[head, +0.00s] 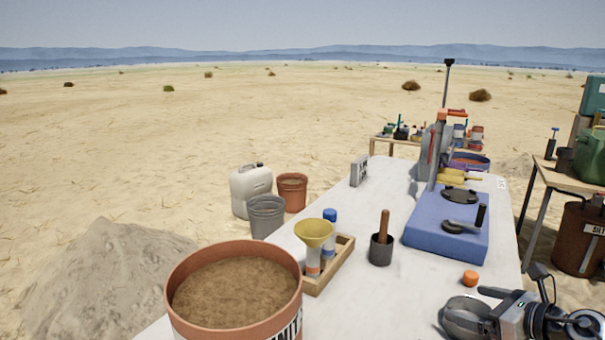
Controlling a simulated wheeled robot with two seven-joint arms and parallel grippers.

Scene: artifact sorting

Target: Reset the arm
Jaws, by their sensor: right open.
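My right gripper (470,304) is at the lower right, over the near right part of the white table (375,290). Its jaws are apart and I see nothing between them. It is just in front of a small orange lump (470,278) on the table. My right arm enters from the bottom right corner. My left gripper and arm are not in view.
A large terracotta bucket of soil (176,308) stands at the near left. A side table (570,178) stands right.

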